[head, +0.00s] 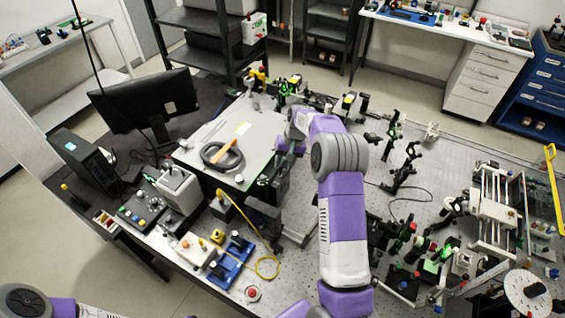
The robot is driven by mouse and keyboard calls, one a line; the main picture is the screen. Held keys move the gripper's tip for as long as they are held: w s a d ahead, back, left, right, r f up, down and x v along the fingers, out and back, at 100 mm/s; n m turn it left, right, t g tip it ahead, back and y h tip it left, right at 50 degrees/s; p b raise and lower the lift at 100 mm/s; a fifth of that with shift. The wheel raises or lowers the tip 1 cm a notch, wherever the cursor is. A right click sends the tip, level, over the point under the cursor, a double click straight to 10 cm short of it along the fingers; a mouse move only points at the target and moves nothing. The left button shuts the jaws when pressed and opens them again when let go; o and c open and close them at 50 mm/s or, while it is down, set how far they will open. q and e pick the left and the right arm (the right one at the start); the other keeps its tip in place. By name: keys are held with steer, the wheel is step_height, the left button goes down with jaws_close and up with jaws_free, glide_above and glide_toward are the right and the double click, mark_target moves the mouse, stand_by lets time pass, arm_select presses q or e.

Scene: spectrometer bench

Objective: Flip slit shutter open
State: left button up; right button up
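My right arm reaches up the middle of the head view, and its wrist bends down beside the grey-topped box (214,133). My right gripper (277,184) is a small dark shape at the right side of this box. It is partly hidden by my own wrist, so I cannot tell whether its fingers are open or touching anything. I cannot make out the slit shutter; it may be small or hidden behind my gripper. Only a piece of my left arm shows at the lower left corner, and its gripper is out of view.
A blue tray (231,262) and yellow cable (267,267) lie in front. Several optical mounts crowd the perforated bench (440,165) to the right.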

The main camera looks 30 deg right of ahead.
steer(key=shift+x, duration=0.85)
steer(key=shift+w, duration=0.1)
steer(key=shift+r, duration=0.1)
jaws_close()
steer(key=a+t+h+b, duration=0.1)
steer(key=h+b, duration=0.1)
steer(key=b, duration=0.1)
steer(key=s+a+t+h+b, duration=0.1)
steer(key=h+b, duration=0.1)
steer(key=b, duration=0.1)
steer(key=shift+b, duration=0.35)
steer(key=h+b, duration=0.1)
steer(key=b, duration=0.1)
steer(key=a+t+h+b, duration=0.1)
steer(key=b, duration=0.1)
steer(key=shift+s+n, duration=0.2)
steer(key=shift+n, duration=0.1)
steer(key=shift+d, duration=0.1)
jaws_free()
